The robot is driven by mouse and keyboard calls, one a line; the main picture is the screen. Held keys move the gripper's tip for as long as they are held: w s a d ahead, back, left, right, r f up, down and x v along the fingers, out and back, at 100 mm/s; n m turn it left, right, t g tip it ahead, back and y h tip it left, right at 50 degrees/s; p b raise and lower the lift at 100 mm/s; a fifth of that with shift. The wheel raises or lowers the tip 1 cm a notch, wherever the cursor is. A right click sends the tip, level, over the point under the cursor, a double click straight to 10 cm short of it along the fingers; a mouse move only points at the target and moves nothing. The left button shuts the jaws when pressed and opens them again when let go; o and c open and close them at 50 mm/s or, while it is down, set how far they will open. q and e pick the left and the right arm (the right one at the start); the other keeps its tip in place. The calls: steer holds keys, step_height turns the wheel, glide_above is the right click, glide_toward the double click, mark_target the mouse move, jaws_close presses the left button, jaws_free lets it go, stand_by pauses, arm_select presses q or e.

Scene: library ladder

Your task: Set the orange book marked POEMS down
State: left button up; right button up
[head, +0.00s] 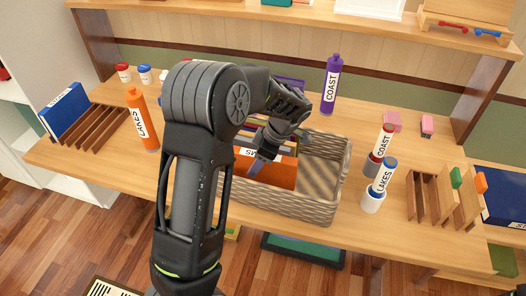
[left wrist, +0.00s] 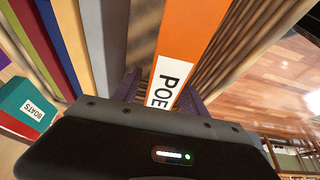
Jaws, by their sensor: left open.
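The orange book marked POEMS (head: 265,178) is in the left part of the wicker basket (head: 295,207), its label partly hidden by my arm in the head view. In the left wrist view the orange book (left wrist: 190,40) runs up from between my fingers, with the white label reading "POE" and the rest cut off. My left gripper (head: 262,158) reaches down over the basket at the book. Its jaws (left wrist: 160,95) are open, with a finger on either side of the book. I cannot tell whether they touch it. My right gripper is not in view.
The basket's right half is empty. An orange LAKES bottle (head: 142,120) stands left, a purple COAST bottle (head: 331,86) behind. Two smaller labelled bottles (head: 384,140) stand right, near a wooden rack (head: 440,198). A slotted rack (head: 98,130) holds a blue book at left.

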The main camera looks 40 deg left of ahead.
arm_select(q)
steer(key=b+v, duration=0.2)
steer(key=v, duration=1)
stand_by(0.3)
